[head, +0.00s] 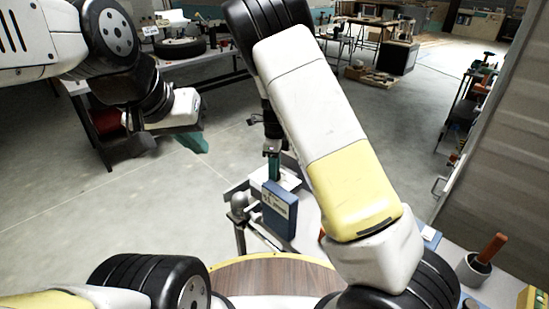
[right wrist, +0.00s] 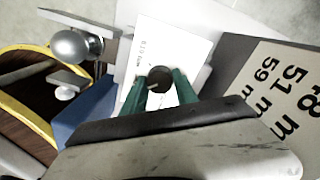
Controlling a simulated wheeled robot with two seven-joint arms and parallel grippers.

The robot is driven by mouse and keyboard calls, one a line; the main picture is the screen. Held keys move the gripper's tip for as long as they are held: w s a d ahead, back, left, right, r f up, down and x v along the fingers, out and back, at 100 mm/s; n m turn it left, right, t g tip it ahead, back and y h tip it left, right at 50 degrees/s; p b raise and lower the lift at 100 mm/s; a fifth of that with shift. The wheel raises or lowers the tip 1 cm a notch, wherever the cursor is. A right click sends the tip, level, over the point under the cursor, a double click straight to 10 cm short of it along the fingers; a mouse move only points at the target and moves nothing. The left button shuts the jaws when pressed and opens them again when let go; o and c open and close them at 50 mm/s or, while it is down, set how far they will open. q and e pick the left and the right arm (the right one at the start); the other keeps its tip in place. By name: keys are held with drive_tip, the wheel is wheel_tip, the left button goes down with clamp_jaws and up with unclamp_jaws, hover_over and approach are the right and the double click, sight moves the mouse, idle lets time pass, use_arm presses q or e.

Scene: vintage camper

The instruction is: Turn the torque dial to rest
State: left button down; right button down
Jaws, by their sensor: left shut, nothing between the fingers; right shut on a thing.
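The torque dial (right wrist: 159,85) shows in the right wrist view as a dark round knob with a light mark, in front of a white printed panel (right wrist: 172,40). My right gripper (right wrist: 158,88) has its teal fingers on both sides of the dial and is shut on it. In the head view my right gripper (head: 274,168) points down behind a blue box (head: 279,211), and the dial is hidden there. My left gripper (head: 193,143) is far off to the upper left, above the floor, shut and empty.
A metal ball (right wrist: 76,45) on a bracket is left of the dial. A grey board with numbers (right wrist: 275,85) stands at the right. A pot with a brown handle (head: 487,255) stands on the bench at right. Open floor lies to the left.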

drive_tip(key=n, duration=0.3)
drive_tip(key=shift+n, duration=0.4)
drive_tip(key=n, duration=0.3)
drive_tip(key=shift+n, duration=0.3)
drive_tip(key=n, duration=0.4)
drive_tip(key=shift+n+h, duration=0.3)
drive_tip(key=n, duration=0.3)
drive_tip(key=shift+n, duration=0.3)
drive_tip(key=n, duration=0.6)
drive_tip(key=shift+r+t, duration=0.1)
drive_tip(key=shift+t, duration=0.3)
drive_tip(key=n, duration=0.5)
drive_tip(key=shift+n, duration=0.3)
